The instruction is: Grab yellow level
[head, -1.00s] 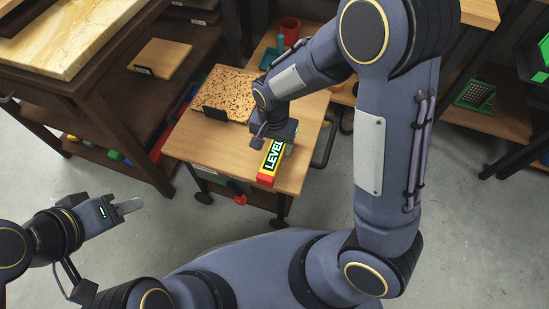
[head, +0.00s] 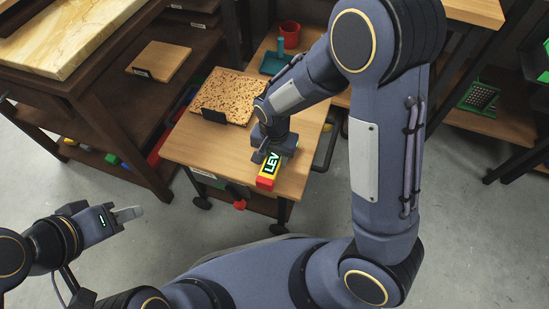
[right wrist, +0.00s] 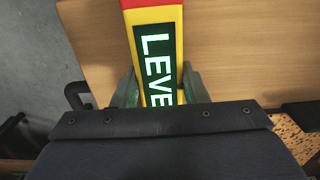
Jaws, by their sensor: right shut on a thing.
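The yellow level (head: 273,168) lies on the wooden top of a small cart, its red end toward the front edge. Its dark label with white letters faces up. My right gripper (head: 272,150) is down over the level, shut on it, and hides its far part in the head view. In the right wrist view the level (right wrist: 157,35) runs between the two fingers (right wrist: 162,88), one at each side. My left gripper (head: 128,213) is away at the lower left, over the floor.
The cart top (head: 225,160) also bears a speckled board (head: 228,90) with a black tag holder (head: 214,116). Dark shelves (head: 110,110) stand at left. A teal tool (head: 278,64) and red cup (head: 290,33) stand on the shelf behind. The cart top's left front is clear.

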